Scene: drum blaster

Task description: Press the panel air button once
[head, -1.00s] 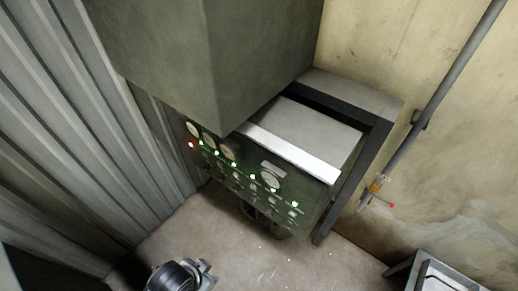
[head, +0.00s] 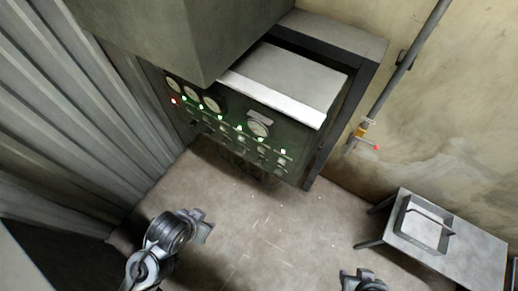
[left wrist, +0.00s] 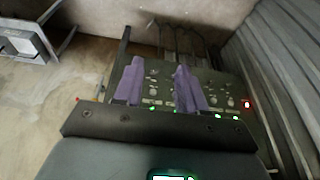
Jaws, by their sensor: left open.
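The dark control panel (head: 235,130) hangs below a large grey cabinet. It has round gauges, a row of green lights, one red light at its left end, and small knobs or buttons below. I cannot tell which one is the air button. My left gripper (head: 205,226) is in front of and below the panel, apart from it. In the left wrist view the two purple fingers (left wrist: 160,85) are spread and empty, with the panel (left wrist: 220,100) upside down behind them. My right gripper (head: 362,277) only partly shows at the bottom edge; its fingers are unclear.
A corrugated metal wall (head: 75,100) stands on the left. A pipe with a yellow fitting and red-tipped handle (head: 376,147) runs along the right wall. A low table (head: 475,250) with a tray (head: 425,232) stands at lower right. The floor between is clear.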

